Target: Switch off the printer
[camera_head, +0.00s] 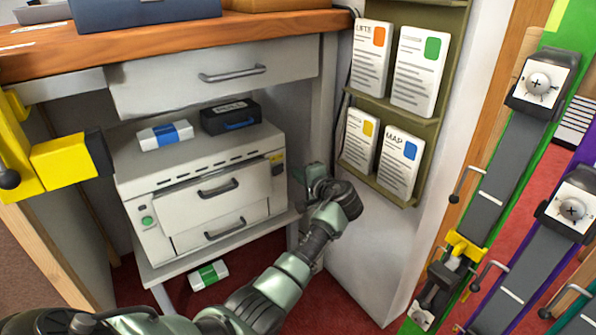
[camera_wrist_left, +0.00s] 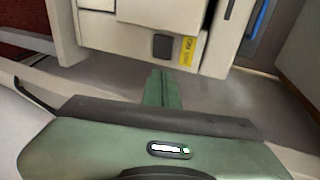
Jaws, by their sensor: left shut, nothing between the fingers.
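The printer (camera_head: 205,190) is a pale boxy machine on a low stand under the bench, with two handled fronts and a green button (camera_head: 147,221) at its front left. A yellow label (camera_head: 277,159) is at its front right corner. In the left wrist view, a dark square switch (camera_wrist_left: 163,46) sits beside that label (camera_wrist_left: 187,50) on the printer's pale body. My left gripper (camera_head: 305,178) is shut and empty just right of the printer; its green fingers (camera_wrist_left: 161,88) point at the switch from slightly below. Whether they touch it cannot be told. My right gripper is not in view.
A blue-banded pack (camera_head: 165,135) and a dark box (camera_head: 230,116) lie on the printer. A green-banded pack (camera_head: 208,275) is on the red floor. A rack of booklets (camera_head: 390,90) hangs to the right. A drawer (camera_head: 215,75) is above.

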